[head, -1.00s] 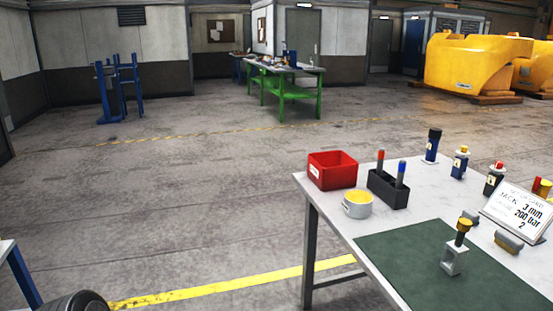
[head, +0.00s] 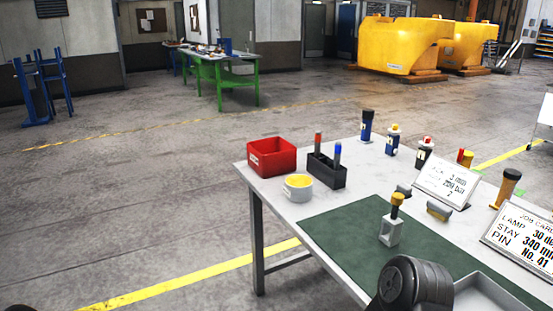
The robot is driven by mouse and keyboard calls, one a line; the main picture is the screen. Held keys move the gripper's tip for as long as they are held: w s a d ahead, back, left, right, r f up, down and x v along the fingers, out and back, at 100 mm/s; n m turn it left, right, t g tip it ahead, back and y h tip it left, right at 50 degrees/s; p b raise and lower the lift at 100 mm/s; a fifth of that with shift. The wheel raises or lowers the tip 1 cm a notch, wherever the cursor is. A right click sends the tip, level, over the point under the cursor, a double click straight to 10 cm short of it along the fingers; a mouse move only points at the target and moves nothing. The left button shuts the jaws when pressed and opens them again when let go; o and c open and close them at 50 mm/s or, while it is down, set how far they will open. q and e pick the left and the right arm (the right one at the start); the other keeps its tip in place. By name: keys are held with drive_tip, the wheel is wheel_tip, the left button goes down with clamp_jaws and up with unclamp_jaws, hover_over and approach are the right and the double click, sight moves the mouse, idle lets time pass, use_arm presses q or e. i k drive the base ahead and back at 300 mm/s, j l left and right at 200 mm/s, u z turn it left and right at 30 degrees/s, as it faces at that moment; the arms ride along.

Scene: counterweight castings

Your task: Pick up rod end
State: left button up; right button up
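On the green mat (head: 345,240) stands a small pale grey block with a hole in its face (head: 390,232), topped by a yellow and dark cylindrical piece (head: 397,204). It looks like a rod end, but no label confirms this. It is upright and nothing of mine touches it. Neither of my grippers shows. A dark rounded part, apparently of my arm, covers the mat's near right part.
On the table are a red bin (head: 272,157), a white cup with yellow inside (head: 298,187), a black holder with red and blue markers (head: 327,171), several bottle-like items at the back, job cards (head: 447,182) and a grey tray (head: 485,298). The mat's left part is clear.

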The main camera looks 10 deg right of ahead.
sight(392, 226)
drive_tip(key=j+z, duration=0.1)
drive_tip(key=z, duration=3)
drive_tip(key=k+j, duration=0.8)
drive_tip(key=k, duration=0.1)
